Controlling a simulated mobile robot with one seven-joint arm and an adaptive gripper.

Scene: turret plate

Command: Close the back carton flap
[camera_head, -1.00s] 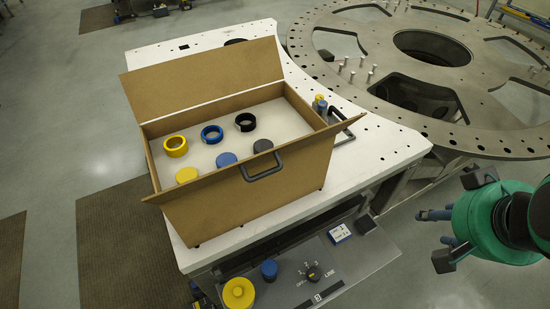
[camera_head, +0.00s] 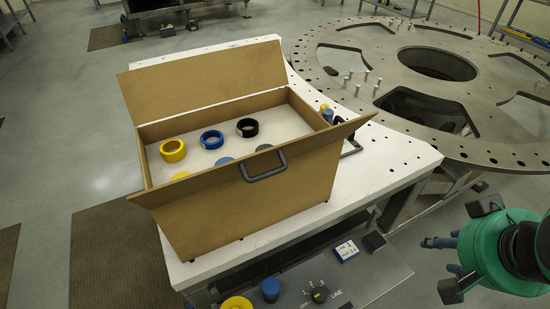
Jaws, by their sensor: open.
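A brown carton (camera_head: 245,204) stands open on the white table. Its back flap (camera_head: 204,80) is raised and leans up and back from the far edge. Inside on a white layer lie a yellow ring (camera_head: 173,150), a blue ring (camera_head: 212,139) and a black ring (camera_head: 247,127). Several round caps in the front row are partly hidden by the front flap. My gripper (camera_head: 447,266), green with dark fingers, is open and empty at the lower right, well away from the carton.
The white table (camera_head: 400,150) has free room right of the carton. A large grey turret plate (camera_head: 420,60) with upright pins lies behind at the right. A control panel (camera_head: 350,275) with a knob and buttons is in front. A second handle and small blue and yellow parts sit right of the carton.

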